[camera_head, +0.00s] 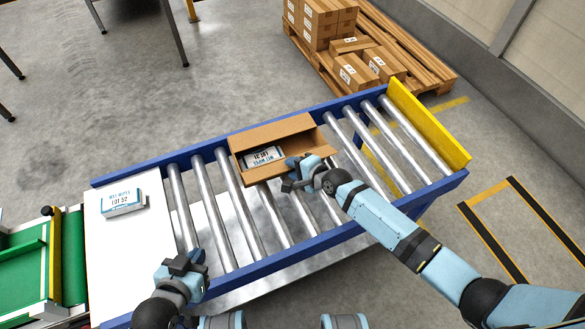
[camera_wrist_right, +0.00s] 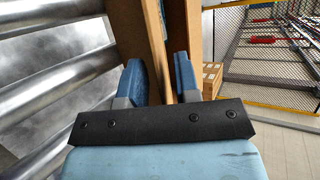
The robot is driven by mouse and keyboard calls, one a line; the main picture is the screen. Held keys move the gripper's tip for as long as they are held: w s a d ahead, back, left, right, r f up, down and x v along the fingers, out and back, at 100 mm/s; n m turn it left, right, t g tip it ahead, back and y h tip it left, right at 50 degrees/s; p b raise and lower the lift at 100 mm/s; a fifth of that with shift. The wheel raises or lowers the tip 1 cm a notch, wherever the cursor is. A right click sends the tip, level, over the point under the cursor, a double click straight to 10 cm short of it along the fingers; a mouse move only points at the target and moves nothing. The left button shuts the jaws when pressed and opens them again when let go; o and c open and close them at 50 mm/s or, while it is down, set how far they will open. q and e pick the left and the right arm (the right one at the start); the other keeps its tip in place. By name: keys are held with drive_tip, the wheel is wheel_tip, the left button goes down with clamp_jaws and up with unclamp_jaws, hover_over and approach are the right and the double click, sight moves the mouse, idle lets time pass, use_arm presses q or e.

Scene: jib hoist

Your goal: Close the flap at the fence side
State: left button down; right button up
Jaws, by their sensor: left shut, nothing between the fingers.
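An open cardboard box (camera_head: 241,170) sits on the roller conveyor with a white and blue labelled packet (camera_head: 262,157) inside. Its far flap (camera_head: 272,131) is open. My right gripper (camera_head: 294,175) is at the box's near right side and covers part of that side. In the right wrist view, the right gripper's fingers (camera_wrist_right: 160,80) stand apart on either side of a thin upright cardboard edge (camera_wrist_right: 159,60), with small gaps visible. Whether this edge is the fence-side flap I cannot tell. My left gripper (camera_head: 182,265) is shut and empty over the conveyor's near left part.
Another packet (camera_head: 122,202) lies on the white plate (camera_head: 110,245) left of the rollers. A yellow end stop (camera_head: 430,123) closes the conveyor's right end. A pallet of boxes (camera_head: 410,58) stands behind. A mesh fence (camera_wrist_right: 262,55) shows in the right wrist view.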

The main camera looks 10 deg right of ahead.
use_arm(q)
drive_tip(key=shift+r, duration=0.25)
use_arm(e)
drive_tip(key=shift+w+a+f, duration=0.15)
drive_tip(key=shift+w, duration=0.05)
clamp_jaws()
use_arm(q)
drive_tip(key=shift+f, duration=0.2)
